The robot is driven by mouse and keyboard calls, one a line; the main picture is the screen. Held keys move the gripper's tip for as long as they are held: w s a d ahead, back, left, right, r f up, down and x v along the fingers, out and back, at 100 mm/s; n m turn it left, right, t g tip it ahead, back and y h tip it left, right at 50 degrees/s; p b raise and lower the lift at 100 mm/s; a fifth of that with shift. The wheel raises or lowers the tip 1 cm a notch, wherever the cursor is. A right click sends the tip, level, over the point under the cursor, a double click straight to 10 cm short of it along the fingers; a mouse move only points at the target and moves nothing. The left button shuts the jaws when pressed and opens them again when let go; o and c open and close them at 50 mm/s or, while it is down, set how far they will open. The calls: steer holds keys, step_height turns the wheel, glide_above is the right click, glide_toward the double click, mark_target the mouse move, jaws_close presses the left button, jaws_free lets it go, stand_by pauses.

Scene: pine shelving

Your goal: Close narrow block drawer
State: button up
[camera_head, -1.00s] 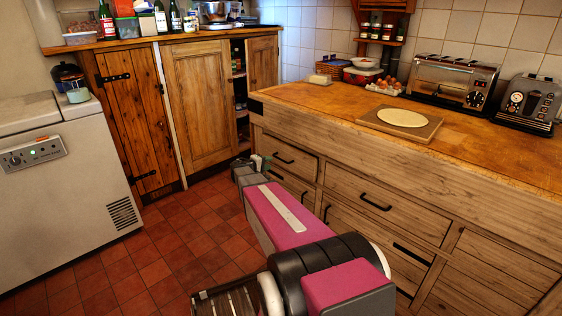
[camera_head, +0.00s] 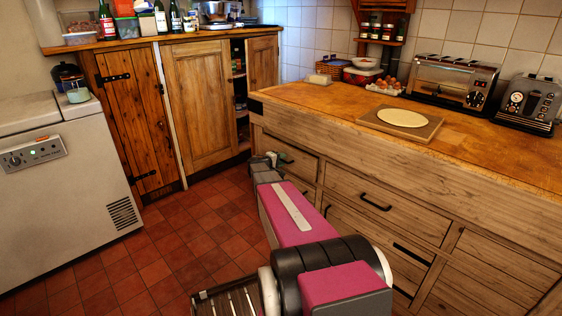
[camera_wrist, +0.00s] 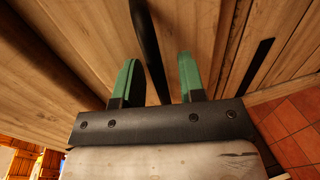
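The narrow block drawer (camera_head: 303,165) is the small top-left drawer in the wooden block, with a black bar handle (camera_head: 287,157). Its front looks nearly flush with the block; a small gap cannot be judged. My gripper (camera_head: 274,157) is at the left part of this drawer front, partly covering it. In the wrist view my gripper (camera_wrist: 157,68) is open, its two green fingers apart. A black handle (camera_wrist: 147,40) runs between the fingers, without clear contact with either. Wooden front boards (camera_wrist: 85,45) lie just ahead of the fingertips.
A wider drawer (camera_head: 385,205) sits to the right, with more drawers below. Another black handle (camera_wrist: 257,65) shows right of the fingers. The red tiled floor (camera_head: 150,265) is clear at the left. A white chest freezer (camera_head: 60,170) stands at far left.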

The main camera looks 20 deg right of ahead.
jaws_close()
steer(key=shift+r+x, duration=0.15)
steer(key=shift+x, duration=0.6)
steer(key=shift+r+x, duration=0.15)
steer(key=shift+x, duration=0.55)
jaws_free()
steer(key=shift+d, duration=0.1)
steer(key=v, duration=1)
steer(key=shift+a, duration=0.35)
steer(key=shift+s, duration=0.1)
